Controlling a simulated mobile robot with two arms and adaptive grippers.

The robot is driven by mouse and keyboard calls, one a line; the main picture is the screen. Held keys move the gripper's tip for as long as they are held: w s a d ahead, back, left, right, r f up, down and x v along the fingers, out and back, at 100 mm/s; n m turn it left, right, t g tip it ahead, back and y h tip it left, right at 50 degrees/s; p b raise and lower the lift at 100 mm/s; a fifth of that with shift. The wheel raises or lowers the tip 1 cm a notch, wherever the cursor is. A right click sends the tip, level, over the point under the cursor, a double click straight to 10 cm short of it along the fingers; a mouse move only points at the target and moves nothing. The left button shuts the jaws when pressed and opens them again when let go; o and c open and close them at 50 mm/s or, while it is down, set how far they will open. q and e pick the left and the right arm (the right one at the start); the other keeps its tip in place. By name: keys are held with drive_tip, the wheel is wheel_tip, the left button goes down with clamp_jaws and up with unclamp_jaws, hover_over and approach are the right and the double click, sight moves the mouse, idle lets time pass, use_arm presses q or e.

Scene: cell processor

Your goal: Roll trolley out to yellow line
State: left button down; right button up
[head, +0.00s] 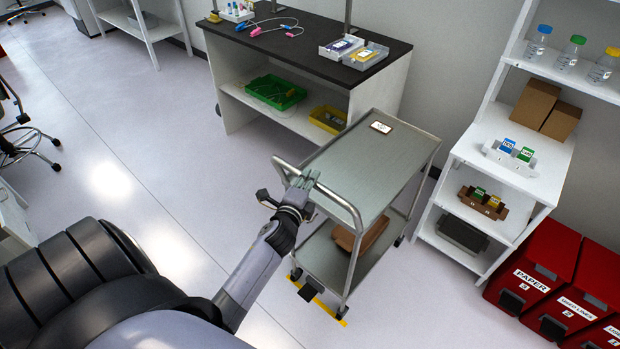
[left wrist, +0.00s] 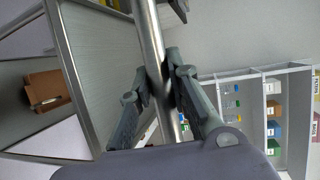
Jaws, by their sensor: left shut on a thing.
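The trolley (head: 371,160) is a two-shelf steel cart with a curved push handle (head: 345,203) at its near left end. My left gripper (head: 303,186) is shut on the handle. In the left wrist view the handle bar (left wrist: 152,58) runs between the two fingers of the gripper (left wrist: 160,88). A strip of the yellow line (head: 318,301) shows on the floor at the trolley's near end, partly hidden by a wheel and the lower frame. A small white label lies on the top shelf, and a brown box (head: 360,237) on the lower shelf. My right gripper is not in view.
A dark-topped bench (head: 300,45) stands behind the trolley. A white shelf unit (head: 489,150) with bottles and boxes stands to its right, close to the trolley. Red bins (head: 540,265) are at the far right. The floor to the left is open, with a stool (head: 22,145) beyond.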

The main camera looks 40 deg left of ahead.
use_arm(q)
drive_tip(key=shift+f, duration=0.1)
drive_tip(key=c, duration=1.5)
unclamp_jaws()
drive_tip(key=v, duration=1.2)
